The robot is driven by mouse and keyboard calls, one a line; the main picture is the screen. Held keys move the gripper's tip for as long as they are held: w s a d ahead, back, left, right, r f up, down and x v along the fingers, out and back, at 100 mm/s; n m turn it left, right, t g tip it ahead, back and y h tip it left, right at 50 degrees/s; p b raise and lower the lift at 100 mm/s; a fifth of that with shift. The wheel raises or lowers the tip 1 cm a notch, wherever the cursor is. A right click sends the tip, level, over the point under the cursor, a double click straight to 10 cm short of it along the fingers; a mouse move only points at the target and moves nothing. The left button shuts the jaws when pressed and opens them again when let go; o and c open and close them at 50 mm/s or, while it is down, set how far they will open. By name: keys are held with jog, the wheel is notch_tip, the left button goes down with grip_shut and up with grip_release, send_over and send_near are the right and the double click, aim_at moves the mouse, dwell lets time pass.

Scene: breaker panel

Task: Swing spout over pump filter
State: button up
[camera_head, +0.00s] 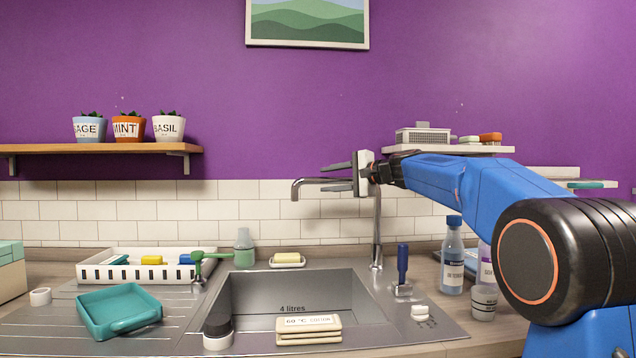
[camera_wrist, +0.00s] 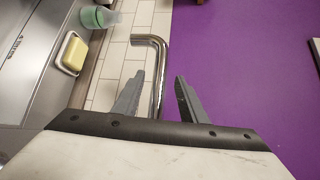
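The metal spout (camera_head: 306,181) reaches left from a tall post (camera_head: 377,235) at the sink's back right, its bent tip over the sink's back edge. My gripper (camera_head: 323,179) is open, with one finger above the spout and one below. In the wrist view the spout (camera_wrist: 160,52) runs between the two spread fingers (camera_wrist: 160,76); I cannot tell whether either touches it. A small green-handled fitting (camera_head: 198,262) stands left of the sink. A black-topped white cylinder (camera_head: 217,334) stands at the sink's front left. I cannot tell which is the pump filter.
The sink basin (camera_head: 255,297) lies below the spout. A blue-handled lever (camera_head: 402,265) and bottles (camera_head: 453,258) stand right of the post. A soap dish (camera_head: 287,261) and green bottle (camera_head: 244,248) stand behind the sink. A shelf (camera_head: 440,149) hangs behind my arm.

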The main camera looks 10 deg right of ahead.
aim_at(323, 180)
jog(key=shift+x, duration=2.35)
grip_shut()
